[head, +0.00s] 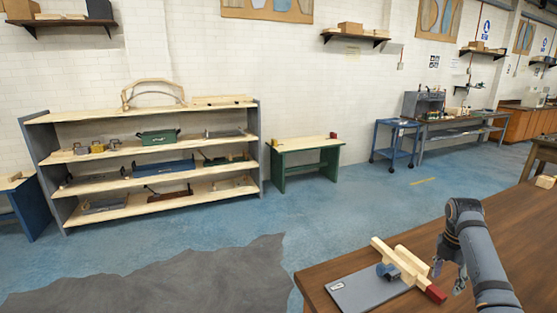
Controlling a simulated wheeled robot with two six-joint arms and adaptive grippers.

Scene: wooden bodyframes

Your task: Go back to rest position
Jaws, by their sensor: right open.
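My right gripper (449,276) is at the lower right in the head view, at the end of my dark grey right arm. It points down over the brown table (318,277), beside the wooden pieces, and is open with nothing seen between its fingers. A pale wooden bodyframe (398,262) with a red end block (436,294) lies over a grey plate (362,291) with a dark blue clamp-like part (388,271). My left gripper is not in view.
A wooden shelf unit (160,152) with tools and boxes stands at the left wall. A green-legged bench (306,143) and a blue cart (395,147) stand further right. The blue floor (330,215) between them and the table is clear.

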